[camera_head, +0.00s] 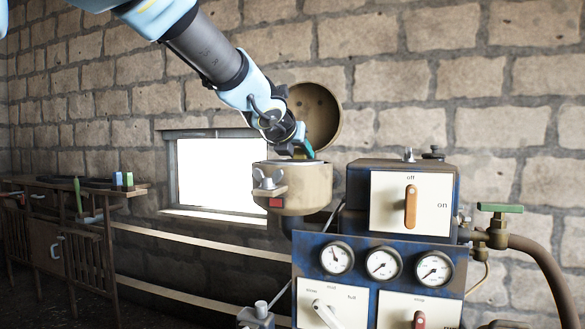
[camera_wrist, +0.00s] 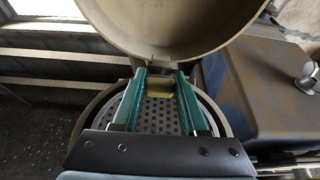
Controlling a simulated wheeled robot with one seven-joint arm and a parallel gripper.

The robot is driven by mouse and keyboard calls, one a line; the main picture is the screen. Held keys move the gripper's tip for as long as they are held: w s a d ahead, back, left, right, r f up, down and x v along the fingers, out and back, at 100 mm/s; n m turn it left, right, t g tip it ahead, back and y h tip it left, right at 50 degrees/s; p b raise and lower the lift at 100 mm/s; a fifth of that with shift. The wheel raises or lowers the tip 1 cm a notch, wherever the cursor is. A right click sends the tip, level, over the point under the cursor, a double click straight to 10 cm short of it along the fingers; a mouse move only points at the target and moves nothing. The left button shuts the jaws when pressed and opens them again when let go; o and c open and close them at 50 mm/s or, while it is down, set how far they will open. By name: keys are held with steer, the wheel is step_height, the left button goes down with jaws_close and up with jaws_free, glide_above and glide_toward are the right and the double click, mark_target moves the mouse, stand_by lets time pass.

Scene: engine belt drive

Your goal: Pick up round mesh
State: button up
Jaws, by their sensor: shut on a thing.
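The round mesh (camera_wrist: 160,116) is a grey perforated disc in the mouth of the beige pot (camera_head: 312,190). It shows in the wrist view between and beside my two green fingers. My gripper (camera_head: 303,150) reaches down into the pot's open top in the head view. In the wrist view my gripper (camera_wrist: 162,82) is shut on a small yellowish piece (camera_wrist: 158,89) at the far side of the mesh, which seems to be part of it. The pot's round lid (camera_head: 316,114) stands open behind; in the head view the mesh is hidden inside the rim.
A blue control box (camera_head: 357,212) with a lever and several gauges stands right of the pot. A wing-nut clamp (camera_head: 268,182) sits on the pot's front. A workbench (camera_head: 60,230) stands at the far left, below a stone wall with a bright window.

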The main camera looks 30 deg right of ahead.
jaws_close()
steer(key=shift+r, duration=0.1)
stand_by(0.3)
